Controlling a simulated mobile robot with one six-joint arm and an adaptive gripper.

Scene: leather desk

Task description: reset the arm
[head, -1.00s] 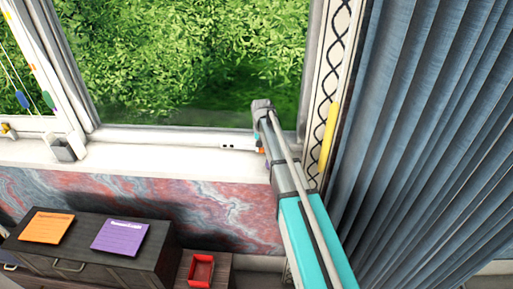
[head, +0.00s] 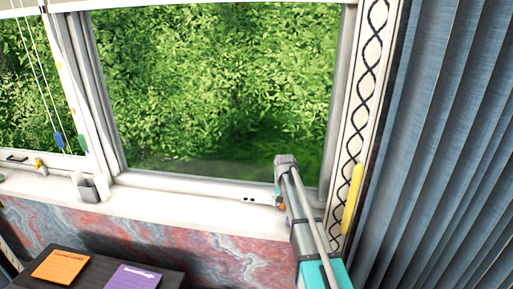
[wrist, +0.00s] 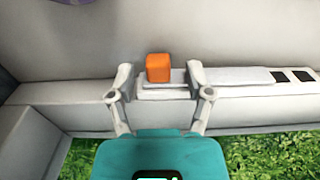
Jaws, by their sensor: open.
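My gripper (wrist: 160,82) shows in the wrist view with its two grey fingers spread apart. An orange cube (wrist: 158,67) sits between the fingertips, with a gap to each finger. It rests at a pale strip on the window frame or sill; the exact contact is unclear. In the head view my arm reaches up from the bottom to the lower right corner of the window. The gripper itself is mostly hidden there behind my arm. A small orange patch (head: 281,206) shows beside the arm, by the sill.
A white sill (head: 150,202) runs below the window. A blue curtain (head: 440,150) hangs close on the right, with a yellow strip (head: 352,198) beside it. A dark cabinet (head: 98,262) with orange (head: 60,267) and purple (head: 130,277) notes stands lower left. A small grey box (head: 92,188) sits left on the sill.

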